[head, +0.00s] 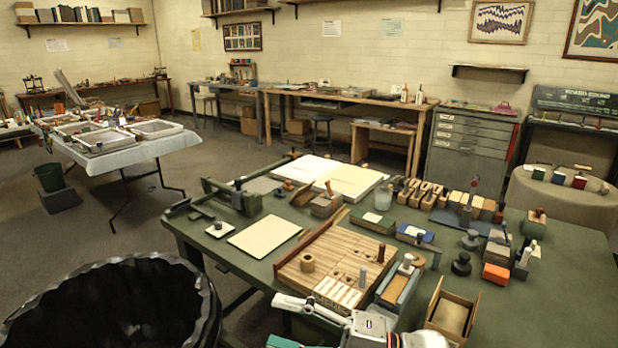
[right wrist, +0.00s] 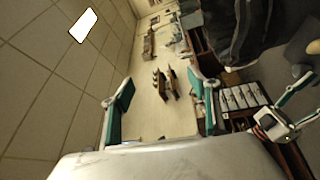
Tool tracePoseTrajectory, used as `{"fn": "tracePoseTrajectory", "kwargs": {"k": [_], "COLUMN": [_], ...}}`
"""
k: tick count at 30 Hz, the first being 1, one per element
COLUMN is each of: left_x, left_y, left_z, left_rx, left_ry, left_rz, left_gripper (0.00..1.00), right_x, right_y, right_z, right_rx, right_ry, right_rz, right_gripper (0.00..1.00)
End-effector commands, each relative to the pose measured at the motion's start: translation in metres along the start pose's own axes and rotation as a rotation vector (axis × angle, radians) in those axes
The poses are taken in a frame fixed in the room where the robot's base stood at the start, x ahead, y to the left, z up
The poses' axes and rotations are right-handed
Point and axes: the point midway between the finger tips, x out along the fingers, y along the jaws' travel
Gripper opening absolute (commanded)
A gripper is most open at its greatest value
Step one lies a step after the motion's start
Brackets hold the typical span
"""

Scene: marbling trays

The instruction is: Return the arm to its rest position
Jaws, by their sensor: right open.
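My right gripper (head: 284,324) is at the bottom edge of the head view, low in front of the green table (head: 200,262). It points left, is only partly in the picture and holds nothing. In the right wrist view its two teal fingertips (right wrist: 160,95) are wide apart, with nothing between them. That camera looks sideways across the room. Another white and teal gripper (right wrist: 290,108), apparently my left one, shows at the right edge of the wrist view. My left arm does not show in the head view.
A wooden board (head: 335,255) with stamps and blocks lies near the table's front edge, close to my right gripper. A wooden box (head: 452,312) stands right of it. A large black-lined bin (head: 110,300) is at lower left.

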Motion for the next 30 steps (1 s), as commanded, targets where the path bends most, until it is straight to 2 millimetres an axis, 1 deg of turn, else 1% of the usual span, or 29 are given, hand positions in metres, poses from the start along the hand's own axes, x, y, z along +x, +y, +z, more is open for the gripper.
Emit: {"fn": "tracePoseTrajectory", "kwargs": {"k": [1, 5, 8, 11, 14, 15, 17, 18, 19, 21, 24, 27, 30], "left_x": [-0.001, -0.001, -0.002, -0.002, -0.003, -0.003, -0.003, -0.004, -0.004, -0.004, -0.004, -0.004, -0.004], "left_y": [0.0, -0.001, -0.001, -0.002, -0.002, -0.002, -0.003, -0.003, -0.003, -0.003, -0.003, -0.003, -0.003], "left_z": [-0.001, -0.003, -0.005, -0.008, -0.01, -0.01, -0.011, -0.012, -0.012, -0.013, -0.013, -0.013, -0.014], "left_rx": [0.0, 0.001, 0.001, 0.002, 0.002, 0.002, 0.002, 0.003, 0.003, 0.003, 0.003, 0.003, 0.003], "left_ry": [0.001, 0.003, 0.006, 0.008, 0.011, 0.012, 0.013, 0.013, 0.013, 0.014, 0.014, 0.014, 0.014], "left_rz": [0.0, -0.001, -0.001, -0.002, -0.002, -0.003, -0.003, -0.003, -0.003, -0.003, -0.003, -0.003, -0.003], "left_gripper": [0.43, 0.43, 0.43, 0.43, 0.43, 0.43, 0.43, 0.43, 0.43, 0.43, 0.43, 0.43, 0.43], "right_x": [-0.004, -0.025, -0.051, -0.087, -0.128, -0.146, -0.173, -0.192, -0.205, -0.234, -0.268, -0.291, -0.305], "right_y": [-0.002, -0.011, -0.032, -0.064, -0.106, -0.125, -0.156, -0.176, -0.191, -0.222, -0.259, -0.284, -0.298], "right_z": [0.002, 0.022, 0.038, 0.05, 0.054, 0.052, 0.045, 0.039, 0.033, 0.016, -0.011, -0.034, -0.048], "right_rx": [0.083, 0.279, 0.437, 0.597, 0.76, 0.824, 0.923, 0.984, 1.028, 1.125, 1.237, 1.316, 1.362], "right_ry": [-0.061, -0.241, -0.393, -0.557, -0.726, -0.796, -0.899, -0.964, -1.012, -1.112, -1.231, -1.313, -1.36], "right_rz": [0.062, 0.194, 0.272, 0.329, 0.367, 0.376, 0.384, 0.386, 0.386, 0.381, 0.369, 0.355, 0.347], "right_gripper": [0.6, 0.6, 0.6, 0.6, 0.6, 0.6, 0.6, 0.6, 0.6, 0.6, 0.6, 0.6, 0.6]}}
